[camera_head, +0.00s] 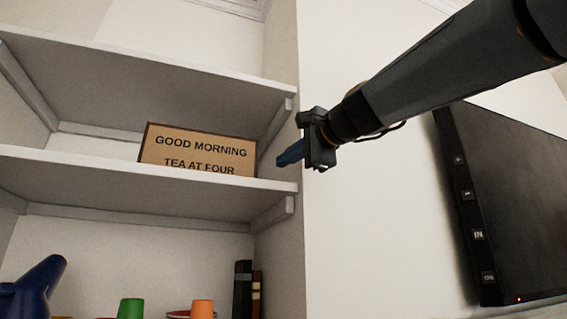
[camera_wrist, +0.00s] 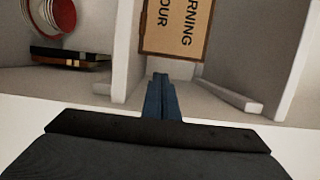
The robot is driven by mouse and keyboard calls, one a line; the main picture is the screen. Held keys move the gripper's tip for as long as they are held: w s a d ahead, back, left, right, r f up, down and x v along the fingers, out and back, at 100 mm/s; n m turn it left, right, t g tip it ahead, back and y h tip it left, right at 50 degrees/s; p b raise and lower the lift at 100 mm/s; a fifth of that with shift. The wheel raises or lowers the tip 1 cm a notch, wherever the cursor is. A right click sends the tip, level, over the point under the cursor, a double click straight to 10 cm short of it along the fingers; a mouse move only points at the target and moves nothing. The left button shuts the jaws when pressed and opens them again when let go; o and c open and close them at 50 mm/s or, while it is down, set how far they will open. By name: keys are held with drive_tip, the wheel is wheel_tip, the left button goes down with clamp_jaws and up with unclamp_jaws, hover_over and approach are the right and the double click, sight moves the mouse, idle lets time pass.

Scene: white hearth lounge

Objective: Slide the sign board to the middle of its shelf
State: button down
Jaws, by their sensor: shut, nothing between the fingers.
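The sign board (camera_head: 198,152) is a brown rectangle with a dark frame, reading "GOOD MORNING" and "TEA AT FOUR". It stands on the middle shelf (camera_head: 110,177), toward the right end near the side wall. The shelf's front edge hides its lower part. In the wrist view the sign board (camera_wrist: 176,28) appears turned sideways at the top, ahead of the fingertips. My gripper (camera_head: 281,159) is shut and empty, with blue fingers pointing left, just right of the sign board and apart from it in the picture. Its fingers also show in the wrist view (camera_wrist: 161,80).
An upper shelf (camera_head: 150,75) lies above the sign board. Below are dark books (camera_head: 243,290), a green cup (camera_head: 130,308), an orange cup (camera_head: 202,309) and a blue object (camera_head: 38,288). A black screen (camera_head: 515,200) hangs at right. The shelf left of the sign board looks clear.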

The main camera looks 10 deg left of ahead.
drive_tip(key=p+x, duration=0.3)
drive_tip(key=x, duration=0.5)
drive_tip(key=shift+a+f, duration=0.1)
drive_tip(key=shift+a, duration=0.15)
drive_tip(key=shift+w, duration=0.15)
